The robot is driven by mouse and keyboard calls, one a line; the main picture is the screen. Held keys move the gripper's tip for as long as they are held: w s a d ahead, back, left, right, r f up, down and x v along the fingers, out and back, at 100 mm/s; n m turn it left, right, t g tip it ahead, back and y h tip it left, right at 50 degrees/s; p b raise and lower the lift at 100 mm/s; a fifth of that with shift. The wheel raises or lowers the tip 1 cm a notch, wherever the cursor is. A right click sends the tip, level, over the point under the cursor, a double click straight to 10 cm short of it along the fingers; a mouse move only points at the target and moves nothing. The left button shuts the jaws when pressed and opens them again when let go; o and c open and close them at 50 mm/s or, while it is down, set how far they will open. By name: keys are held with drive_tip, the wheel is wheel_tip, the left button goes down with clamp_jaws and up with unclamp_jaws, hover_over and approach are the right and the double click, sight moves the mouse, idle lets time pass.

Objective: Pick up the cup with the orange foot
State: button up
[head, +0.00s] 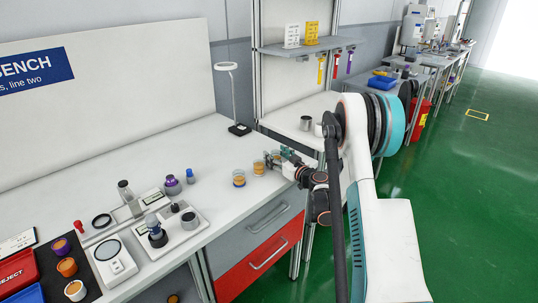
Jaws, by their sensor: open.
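A small row of cups with amber-orange bodies stands on the white bench top, right of centre in the head view. The nearest cup (239,179) shows blue at its base. The middle cup (259,168) looks orange down to its foot, though it is too small to be sure. A third cup (276,155) is partly hidden by my gripper (271,161). My gripper reaches in from the right, low over the bench, with its fingers open beside the middle and third cups. I cannot tell whether it touches either of them.
A lamp (239,129) stands behind the cups. A white fixture plate (187,236), purple-topped bottle (173,185) and dark mat with several cups lie to the left. A metal cup (305,123) stands farther back. Bench space between lamp and cups is clear.

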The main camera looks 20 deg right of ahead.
drive_tip(key=shift+w, duration=0.3)
drive_tip(key=shift+s+r, duration=0.1)
drive_tip(key=c, duration=1.1)
drive_tip(key=shift+r, duration=0.1)
drive_tip(key=shift+c, duration=0.2)
